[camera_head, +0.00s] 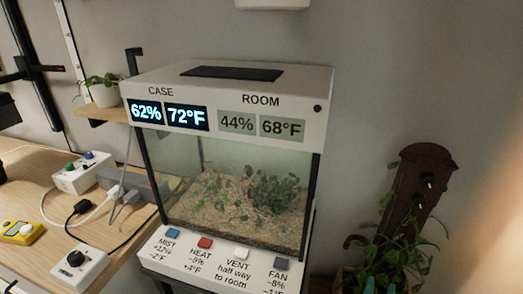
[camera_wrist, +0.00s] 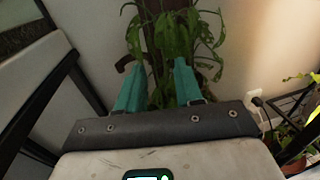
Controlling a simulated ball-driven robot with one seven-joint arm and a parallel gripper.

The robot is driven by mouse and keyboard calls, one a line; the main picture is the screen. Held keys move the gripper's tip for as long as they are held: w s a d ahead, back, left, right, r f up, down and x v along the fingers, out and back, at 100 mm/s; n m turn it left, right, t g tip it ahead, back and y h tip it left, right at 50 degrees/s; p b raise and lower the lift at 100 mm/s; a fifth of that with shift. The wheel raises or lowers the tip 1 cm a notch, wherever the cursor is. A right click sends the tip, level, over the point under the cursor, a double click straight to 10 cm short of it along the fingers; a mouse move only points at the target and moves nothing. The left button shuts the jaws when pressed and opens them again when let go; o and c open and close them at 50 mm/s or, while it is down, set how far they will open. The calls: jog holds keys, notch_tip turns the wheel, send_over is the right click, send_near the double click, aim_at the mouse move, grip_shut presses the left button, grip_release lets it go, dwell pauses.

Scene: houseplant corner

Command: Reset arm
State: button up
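My gripper (camera_wrist: 159,68) shows in the wrist view as two teal fingers standing apart, with nothing held between them. Behind the gap is a leafy climbing plant (camera_wrist: 173,30) with a dark stem or post. In the head view, the teal tips of my gripper (camera_head: 380,286) just enter at the bottom right edge. They are in front of the potted plant by the dark brown post (camera_head: 418,185). The rest of my arm is mostly out of the head view, and a blurred tan shape covers the right edge.
A glass plant case (camera_head: 240,195) with CASE and ROOM readouts and several buttons stands in the middle. A wooden table (camera_head: 30,185) at left holds switch boxes, cables and a yellow device (camera_head: 22,233). A potted plant (camera_head: 104,90) sits on a shelf. A wall outlet (camera_wrist: 257,88) and more leaves are at right.

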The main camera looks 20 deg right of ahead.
jog(key=s+d+f+m+g+y+p, duration=0.1)
jog(key=s+d+m+g+p, duration=0.25)
jog(key=m, duration=0.55)
jog(key=s+d+m+g+y+p, duration=0.1)
jog(key=s+d+m+g+y, duration=0.1)
jog(key=s+m+g, duration=0.45)
jog(key=s+a+f+m+y+p, duration=0.1)
jog(key=s+a+m+y+p, duration=0.1)
jog(key=a+m, duration=0.4)
jog(key=s+a+f+m+g+y+p, duration=0.1)
jog(key=s+a+m+y+p, duration=0.1)
jog(key=s+a+m+y, duration=0.3)
jog(key=shift+s+a+f+m+g+y, duration=0.25)
jog(key=shift+a+m+y, duration=0.3)
jog(key=shift+a+y, duration=0.65)
jog(key=shift+w+d, duration=0.1)
jog(key=shift+d, duration=0.05)
